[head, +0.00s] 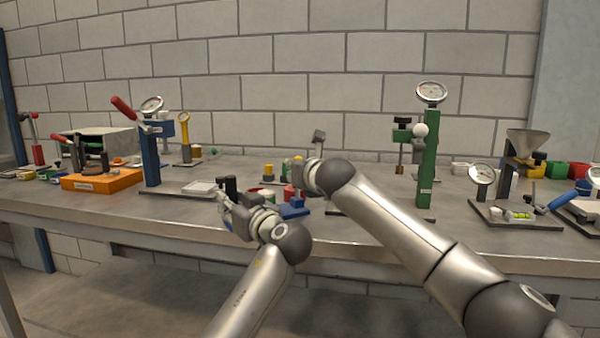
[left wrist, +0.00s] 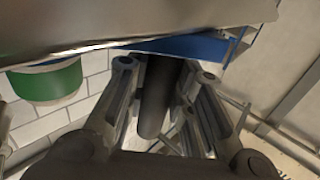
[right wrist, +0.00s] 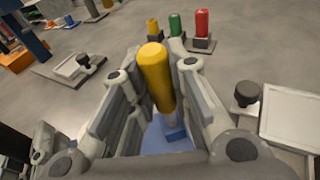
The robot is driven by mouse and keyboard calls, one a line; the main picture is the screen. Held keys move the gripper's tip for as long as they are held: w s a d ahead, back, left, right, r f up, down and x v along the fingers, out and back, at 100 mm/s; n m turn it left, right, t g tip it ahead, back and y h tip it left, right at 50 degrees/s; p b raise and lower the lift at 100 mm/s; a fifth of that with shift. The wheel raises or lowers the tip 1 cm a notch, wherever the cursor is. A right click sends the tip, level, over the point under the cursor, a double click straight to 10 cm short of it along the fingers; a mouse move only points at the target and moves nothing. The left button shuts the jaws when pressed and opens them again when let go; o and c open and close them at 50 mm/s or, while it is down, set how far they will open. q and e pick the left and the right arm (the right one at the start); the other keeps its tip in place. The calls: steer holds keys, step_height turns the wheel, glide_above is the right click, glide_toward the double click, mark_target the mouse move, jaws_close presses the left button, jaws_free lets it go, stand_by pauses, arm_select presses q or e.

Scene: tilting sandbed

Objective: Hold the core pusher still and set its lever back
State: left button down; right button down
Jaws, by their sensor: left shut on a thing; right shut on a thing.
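The core pusher appears to be the blue device (head: 293,208) near the table's front edge, partly hidden by my grippers in the head view. Its blue base (right wrist: 165,143) shows in the right wrist view, below a lever with a yellow grip (right wrist: 156,70). My right gripper (right wrist: 160,95) is shut around this yellow grip. My left gripper (head: 228,203) is at the table's front edge, left of the blue device. In the left wrist view it is shut on a dark cylinder (left wrist: 155,100) beside a blue part (left wrist: 185,47). How the cylinder joins the pusher is hidden.
A tall green gauge stand (head: 428,150) is to the right, and a blue stand with a red lever (head: 151,155) to the left. An orange box (head: 102,182) is farther left. A pale tray (right wrist: 300,118) and black knob (right wrist: 247,93) are beside my right gripper.

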arm_select(q)
steer(key=shift+a+f, duration=0.1)
arm_select(e)
steer(key=shift+w+a+r+g+h, duration=0.1)
steer(key=shift+w+r+g+h, duration=0.1)
steer(key=shift+w+g, duration=0.25)
steer(key=shift+w+a+r+g+h, duration=0.1)
steer(key=shift+w+r+g+h, duration=0.1)
steer(key=shift+w+g, duration=0.2)
arm_select(q)
steer(key=shift+f, duration=0.1)
arm_select(e)
steer(key=shift+f+g, duration=0.25)
steer(key=shift+f, duration=0.05)
steer(key=shift+s+a, duration=0.1)
steer(key=c, duration=1.3)
jaws_free()
steer(key=shift+a+f, duration=0.1)
steer(key=shift+s, duration=0.15)
